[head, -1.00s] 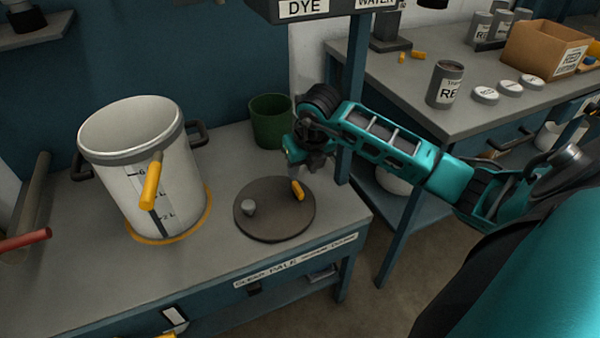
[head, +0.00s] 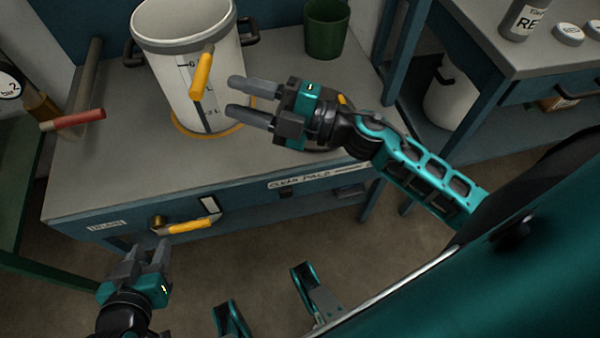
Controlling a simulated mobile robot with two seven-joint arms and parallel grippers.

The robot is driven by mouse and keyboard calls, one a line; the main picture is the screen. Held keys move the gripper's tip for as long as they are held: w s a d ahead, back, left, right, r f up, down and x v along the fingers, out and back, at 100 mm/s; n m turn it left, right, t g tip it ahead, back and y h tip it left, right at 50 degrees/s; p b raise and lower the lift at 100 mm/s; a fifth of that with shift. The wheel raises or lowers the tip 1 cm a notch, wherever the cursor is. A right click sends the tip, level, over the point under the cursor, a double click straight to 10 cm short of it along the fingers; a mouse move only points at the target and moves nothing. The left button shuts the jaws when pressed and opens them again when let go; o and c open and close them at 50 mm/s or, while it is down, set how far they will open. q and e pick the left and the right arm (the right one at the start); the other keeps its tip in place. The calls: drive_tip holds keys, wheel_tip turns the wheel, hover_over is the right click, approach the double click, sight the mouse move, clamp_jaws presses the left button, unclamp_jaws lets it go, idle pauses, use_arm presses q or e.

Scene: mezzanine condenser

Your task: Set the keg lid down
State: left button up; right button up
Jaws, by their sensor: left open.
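The open white keg (head: 180,75) with a grey rim and volume marks stands upright on the grey counter, with an orange handle (head: 202,72) on its front. The dark round lid (head: 322,149) lies flat on the counter to the right of the keg, almost wholly hidden behind my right gripper and wrist. A bit of the orange piece on it (head: 342,99) shows. My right gripper (head: 238,98) is open and empty, its fingers pointing left in front of the keg's lower right side. My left gripper (head: 146,250) is open and empty, low in front of the drawer.
A green bin (head: 326,30) stands at the back of the counter (head: 270,65). A red-ended tube (head: 75,120) lies at the counter's left. A drawer with an orange handle (head: 187,227) is below. Another bench (head: 490,50) with a labelled tin (head: 524,18) is at right.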

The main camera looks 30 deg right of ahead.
drive_tip(key=s+d+f+m+h, duration=0.1)
drive_tip(key=s+f+m+h, duration=0.2)
drive_tip(key=f+m, duration=0.3)
drive_tip(key=s+d+f+m+g+h, duration=0.1)
drive_tip(key=s+d+f+m+h, duration=0.1)
drive_tip(key=f+m+h, duration=0.3)
drive_tip(key=s+d+f+m+g+h, duration=0.1)
drive_tip(key=s+f+m+h, duration=0.2)
drive_tip(key=f+m, duration=0.4)
drive_tip(key=m+h, duration=0.1)
drive_tip(key=m, duration=0.1)
drive_tip(key=shift+s+d+m, duration=0.3)
drive_tip(key=shift+s, duration=0.1)
use_arm(q)
drive_tip(key=s+a+r+p, duration=0.1)
drive_tip(key=a+r+p, duration=0.2)
drive_tip(key=r+p, duration=0.5)
drive_tip(key=p, duration=0.4)
drive_tip(key=shift+s+y, duration=0.2)
drive_tip(key=shift+y, duration=0.2)
use_arm(e)
drive_tip(key=s+d+r+h, duration=0.1)
drive_tip(key=d+r, duration=0.2)
drive_tip(key=r, duration=0.5)
drive_tip(key=shift+s, duration=0.15)
